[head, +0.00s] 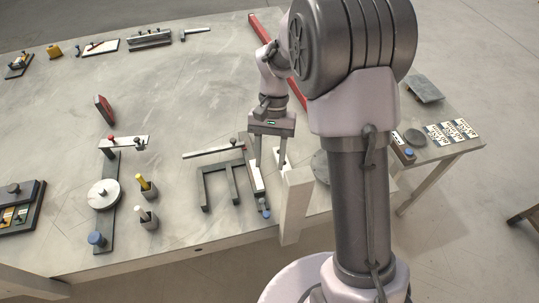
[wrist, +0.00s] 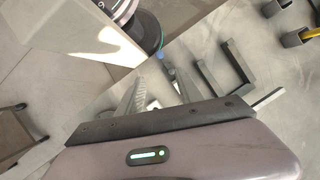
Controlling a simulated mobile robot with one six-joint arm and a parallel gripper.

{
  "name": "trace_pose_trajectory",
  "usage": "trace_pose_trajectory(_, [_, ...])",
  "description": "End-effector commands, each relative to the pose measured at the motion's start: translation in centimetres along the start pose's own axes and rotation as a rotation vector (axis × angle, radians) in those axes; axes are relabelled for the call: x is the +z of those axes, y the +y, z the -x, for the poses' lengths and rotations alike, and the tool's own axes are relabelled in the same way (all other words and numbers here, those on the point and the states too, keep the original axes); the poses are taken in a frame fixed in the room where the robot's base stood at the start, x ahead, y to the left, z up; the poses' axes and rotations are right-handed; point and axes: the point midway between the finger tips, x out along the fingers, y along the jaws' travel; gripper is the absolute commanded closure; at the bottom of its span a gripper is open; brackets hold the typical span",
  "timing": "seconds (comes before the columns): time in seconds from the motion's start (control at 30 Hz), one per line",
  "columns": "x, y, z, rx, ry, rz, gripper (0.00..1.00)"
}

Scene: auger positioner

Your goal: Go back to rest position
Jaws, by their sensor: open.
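My gripper (head: 270,160) hangs from my arm over the right part of the grey table (head: 170,80) in the head view, with its fingers apart and nothing between them. In the wrist view my gripper's fingers (wrist: 155,98) point toward the table edge. A dark bracket frame (head: 205,187) stands just left of the gripper in the head view. A slim fixture with a blue knob (head: 265,205) lies close by the fingertips. I cannot tell whether the fingers touch it.
A fixture with a white disc (head: 103,194) and two posts with a yellow (head: 146,184) and a white top (head: 144,213) stand to the left. A red bar (head: 262,30) lies behind the arm. Cards (head: 452,131) lie at the right. The table's middle is clear.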

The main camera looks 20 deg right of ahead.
Motion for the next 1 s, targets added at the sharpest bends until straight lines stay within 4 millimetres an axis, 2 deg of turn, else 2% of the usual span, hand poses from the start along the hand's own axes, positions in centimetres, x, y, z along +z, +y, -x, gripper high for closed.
trace_pose_trajectory(0.17, [0.0,0.0,0.0,-0.001,0.002,0.0,0.57])
trace_pose_trajectory(0.27, [1.0,-0.1,1.8,-0.02,0.051,0.01,0.57])
trace_pose_trajectory(0.37, [4.2,0.0,6.1,-0.077,0.194,0.034,0.57])
trace_pose_trajectory(0.4, [6.0,0.2,8.0,-0.106,0.269,0.047,0.57])
trace_pose_trajectory(0.5, [10.6,0.9,11.4,-0.183,0.452,0.075,0.57])
trace_pose_trajectory(0.63, [15.6,2.1,13.6,-0.274,0.659,0.103,0.57])
trace_pose_trajectory(0.73, [18.4,2.9,14.0,-0.332,0.788,0.119,0.57])
trace_pose_trajectory(0.87, [20.8,3.7,14.0,-0.394,0.918,0.133,0.57])
trace_pose_trajectory(0.9, [20.1,3.9,11.2,-0.38,0.88,0.123,0.57])
trace_pose_trajectory(1.0, [19.9,4.4,8.0,-0.363,0.828,0.107,0.57])
